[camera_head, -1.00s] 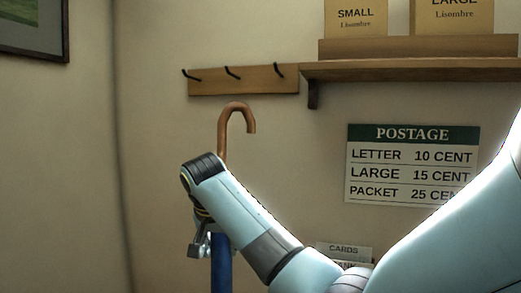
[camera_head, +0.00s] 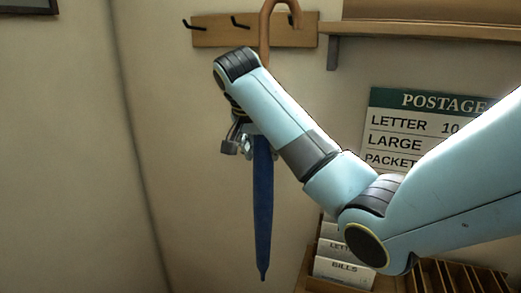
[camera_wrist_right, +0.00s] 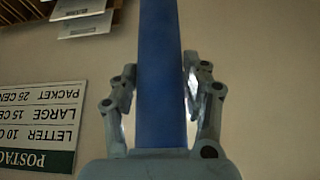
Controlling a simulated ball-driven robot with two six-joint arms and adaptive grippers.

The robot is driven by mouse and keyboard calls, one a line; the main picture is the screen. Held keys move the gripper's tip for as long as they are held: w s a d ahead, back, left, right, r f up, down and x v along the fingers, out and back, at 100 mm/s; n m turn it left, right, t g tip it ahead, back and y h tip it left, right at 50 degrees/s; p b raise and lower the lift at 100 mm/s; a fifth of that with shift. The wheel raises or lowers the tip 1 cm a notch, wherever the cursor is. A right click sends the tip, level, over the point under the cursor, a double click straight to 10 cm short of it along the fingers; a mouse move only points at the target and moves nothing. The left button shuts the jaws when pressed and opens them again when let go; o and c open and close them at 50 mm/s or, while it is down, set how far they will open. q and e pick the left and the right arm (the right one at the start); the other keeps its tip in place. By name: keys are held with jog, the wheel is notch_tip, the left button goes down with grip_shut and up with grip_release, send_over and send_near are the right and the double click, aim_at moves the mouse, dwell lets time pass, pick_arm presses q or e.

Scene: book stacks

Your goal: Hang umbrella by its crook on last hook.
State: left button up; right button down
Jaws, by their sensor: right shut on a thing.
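The umbrella has a brown crook (camera_head: 265,30) and a furled blue canopy (camera_head: 262,210). It hangs upright, point down, in my right gripper (camera_head: 240,140), which is shut on its upper part. In the right wrist view the blue canopy (camera_wrist_right: 162,75) runs between the two fingers (camera_wrist_right: 162,105). The hook rail (camera_head: 215,32) is a wooden board on the wall with dark hooks. The left hook (camera_head: 188,25) and middle hook (camera_head: 240,22) show bare. The crook overlaps the rail's right part in the head view, its top at the picture's edge; the last hook is not clearly seen there. My left gripper is out of view.
A wooden shelf (camera_head: 430,30) with a bracket (camera_head: 333,52) is right of the rail. A postage sign (camera_head: 400,125) hangs below it. A wooden rack with cards (camera_head: 345,270) stands lower right. The wall left of the umbrella is clear.

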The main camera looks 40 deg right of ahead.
jog(key=w+d+f, duration=0.2)
jog(key=w+d, duration=0.2)
jog(key=d, duration=0.5)
jog(key=shift+w+f, duration=0.2)
jog(key=shift+w, duration=0.1)
dwell(0.6)
dwell(0.4)
jog(key=c, duration=0.6)
grip_release()
jog(key=shift+o, duration=0.2)
jog(key=v, duration=1.2)
jog(key=shift+a+f, duration=0.1)
